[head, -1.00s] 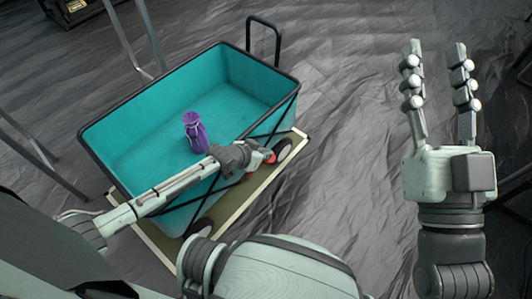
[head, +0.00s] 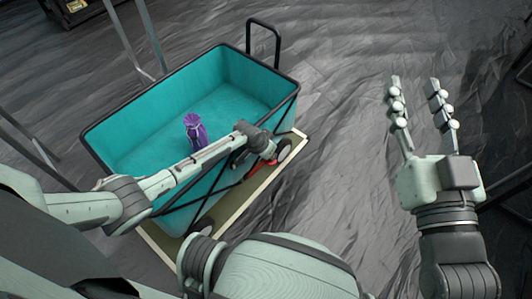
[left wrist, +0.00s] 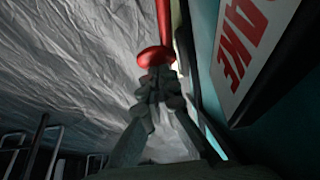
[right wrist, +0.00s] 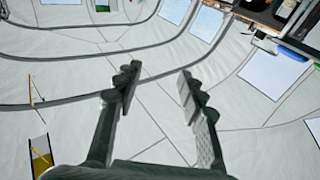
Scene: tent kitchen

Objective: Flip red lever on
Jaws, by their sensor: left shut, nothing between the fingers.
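The red lever (left wrist: 154,57) shows in the left wrist view as a red rounded end on a red bar running up the picture. In the head view a bit of red (head: 262,163) shows at the side of the teal wagon (head: 180,76), mostly hidden by my left gripper (head: 270,156). In the left wrist view my left gripper (left wrist: 157,85) is shut and empty, its fingertips right at the lever's rounded end; I cannot tell whether they touch. My right gripper (head: 413,85) is open and empty, fingers apart, away to the right of the wagon.
A purple bag (head: 196,132) stands inside the wagon. The wagon has a black handle (head: 264,24) at the far end and a light-edged base (head: 160,246). A white sign with red letters (left wrist: 250,45) is beside the lever. The floor right of the wagon is clear.

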